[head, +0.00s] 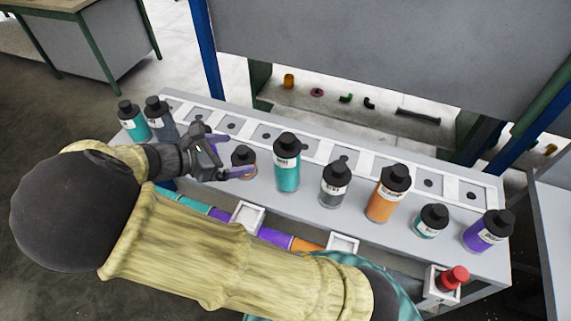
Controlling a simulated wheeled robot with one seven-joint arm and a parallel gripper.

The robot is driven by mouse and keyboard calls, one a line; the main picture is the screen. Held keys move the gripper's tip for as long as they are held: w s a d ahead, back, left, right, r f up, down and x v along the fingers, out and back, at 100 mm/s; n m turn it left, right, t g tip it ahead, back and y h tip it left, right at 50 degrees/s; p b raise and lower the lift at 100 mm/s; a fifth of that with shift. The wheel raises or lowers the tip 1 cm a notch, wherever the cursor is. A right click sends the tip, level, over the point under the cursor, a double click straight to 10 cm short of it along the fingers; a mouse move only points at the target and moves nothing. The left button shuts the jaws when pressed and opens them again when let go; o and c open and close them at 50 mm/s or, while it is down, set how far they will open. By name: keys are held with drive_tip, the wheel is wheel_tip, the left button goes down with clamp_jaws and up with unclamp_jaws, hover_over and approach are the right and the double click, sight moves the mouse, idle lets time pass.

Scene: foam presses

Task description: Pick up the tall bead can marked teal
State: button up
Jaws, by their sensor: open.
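A tall teal can (287,177) with a black cap and a white label stands upright near the middle of the bench. Another teal can (136,126) with a black cap stands at the bench's far left end. My gripper (234,155) is open and empty, left of the middle teal can and apart from it.
A grey can (162,125) stands beside the left teal can. Right of the middle teal can stand a grey can (334,190), an orange can (384,202), a short teal can (429,225) and a purple can (484,235). A red knob (455,276) sits at the front right.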

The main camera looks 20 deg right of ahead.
sight(274, 151)
drive_tip(key=x, duration=0.4)
drive_tip(key=p+x, duration=0.1)
drive_tip(key=x, duration=0.3)
drive_tip(key=p+x, duration=0.1)
drive_tip(key=x, duration=0.3)
drive_tip(key=shift+s+d+f, duration=0.15)
drive_tip(key=shift+s+d, duration=0.1)
drive_tip(key=shift+p, duration=0.3)
drive_tip(key=shift+s+p+x, duration=0.2)
drive_tip(key=shift+p+x, duration=0.9)
drive_tip(key=shift+x, duration=1.65)
drive_tip(key=shift+s+a, duration=0.1)
drive_tip(key=shift+a, duration=0.1)
drive_tip(key=shift+d, duration=0.1)
drive_tip(key=c, duration=1.7)
